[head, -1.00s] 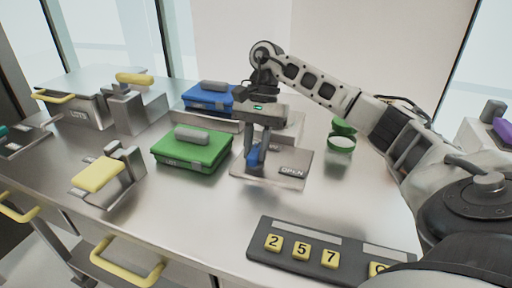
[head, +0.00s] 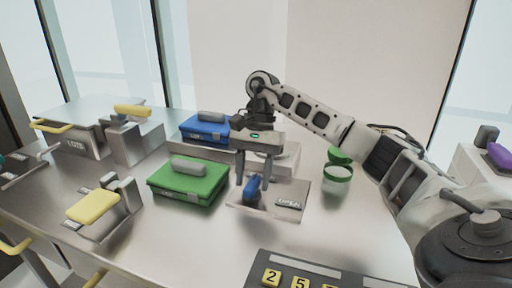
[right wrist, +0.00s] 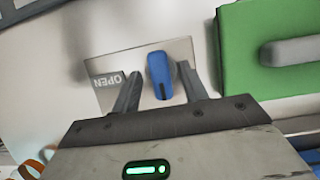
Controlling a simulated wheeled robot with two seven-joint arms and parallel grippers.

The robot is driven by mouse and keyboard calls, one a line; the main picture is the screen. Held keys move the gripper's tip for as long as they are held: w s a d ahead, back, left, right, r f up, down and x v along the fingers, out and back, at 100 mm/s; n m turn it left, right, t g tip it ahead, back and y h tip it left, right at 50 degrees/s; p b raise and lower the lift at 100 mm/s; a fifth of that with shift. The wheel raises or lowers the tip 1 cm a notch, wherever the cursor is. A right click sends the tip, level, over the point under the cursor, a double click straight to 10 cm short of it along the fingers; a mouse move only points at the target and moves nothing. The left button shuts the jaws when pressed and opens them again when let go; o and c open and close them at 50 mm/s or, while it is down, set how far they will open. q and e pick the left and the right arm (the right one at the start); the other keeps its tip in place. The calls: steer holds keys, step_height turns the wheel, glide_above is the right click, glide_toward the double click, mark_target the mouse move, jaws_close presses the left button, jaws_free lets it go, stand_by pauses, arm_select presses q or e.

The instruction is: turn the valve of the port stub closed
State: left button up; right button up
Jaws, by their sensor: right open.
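The port stub's valve has a blue handle (head: 253,189) on a flat metal plate (head: 292,186) marked OPEN. My right gripper (head: 252,182) is above the plate, pointing down, with its fingers spread on either side of the handle. In the right wrist view the blue handle (right wrist: 160,73) shows between the two open fingers (right wrist: 160,82), with a gap on each side. The OPEN lettering lies left of the handle there. The stub below the handle is hidden. My left gripper is not in view.
A green case (head: 187,181) stands left of the plate, and a blue case (head: 207,128) behind it. A dark panel with yellow number keys (head: 300,272) is in front. Yellow-handled fixtures (head: 93,206) stand at left.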

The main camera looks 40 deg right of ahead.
arm_select(q)
steer(key=p, duration=0.2)
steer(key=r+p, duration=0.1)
steer(key=p, duration=0.1)
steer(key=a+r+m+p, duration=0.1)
steer(key=p, duration=0.2)
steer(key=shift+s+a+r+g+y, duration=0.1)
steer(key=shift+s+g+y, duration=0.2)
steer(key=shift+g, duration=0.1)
arm_select(e)
steer(key=v, duration=1.5)
steer(key=shift+r, duration=0.1)
